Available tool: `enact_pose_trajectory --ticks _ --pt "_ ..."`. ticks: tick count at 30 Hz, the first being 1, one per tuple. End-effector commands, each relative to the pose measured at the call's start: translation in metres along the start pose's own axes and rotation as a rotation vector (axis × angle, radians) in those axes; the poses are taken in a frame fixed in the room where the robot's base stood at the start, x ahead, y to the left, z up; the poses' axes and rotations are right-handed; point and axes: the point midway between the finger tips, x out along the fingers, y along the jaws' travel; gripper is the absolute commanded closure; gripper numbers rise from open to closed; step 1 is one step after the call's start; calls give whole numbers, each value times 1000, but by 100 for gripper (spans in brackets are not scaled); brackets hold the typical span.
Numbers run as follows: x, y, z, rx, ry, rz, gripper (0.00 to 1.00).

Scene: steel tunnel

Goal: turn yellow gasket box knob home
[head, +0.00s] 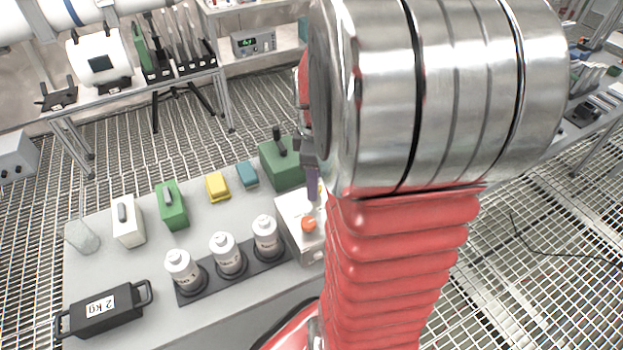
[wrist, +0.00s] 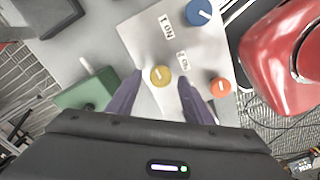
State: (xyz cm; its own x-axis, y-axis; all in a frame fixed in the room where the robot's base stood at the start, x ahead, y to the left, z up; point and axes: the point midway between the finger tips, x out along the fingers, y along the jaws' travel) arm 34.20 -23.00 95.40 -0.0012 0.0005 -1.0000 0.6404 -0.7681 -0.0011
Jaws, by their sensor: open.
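The white knob box (head: 291,206) stands at the right end of the grey table, partly hidden by my arm. The wrist view shows its pale top face (wrist: 150,35) with printed labels. A round yellow knob (wrist: 160,76) with a pale pointer mark sits on that face. A blue knob (wrist: 199,12) and an orange knob (wrist: 221,87) are on the same face; the orange one also shows in the head view (head: 309,224). My gripper (wrist: 160,84) is open, its purple fingers either side of the yellow knob in the wrist view. I cannot tell whether they touch it.
A green box (head: 279,163) with a dark lever stands close behind the knob box. Several white bottles (head: 229,255) stand in a dark rack to the left. Yellow (head: 217,187) and teal (head: 247,174) blocks lie further back.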

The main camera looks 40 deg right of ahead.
Motion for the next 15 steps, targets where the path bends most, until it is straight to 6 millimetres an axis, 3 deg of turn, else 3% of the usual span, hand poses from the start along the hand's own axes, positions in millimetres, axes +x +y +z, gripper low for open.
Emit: enact_pose_trajectory --ticks 11,15 --pt "6 0 0 0 0 1 54" --pt "6 0 0 0 0 1 63"
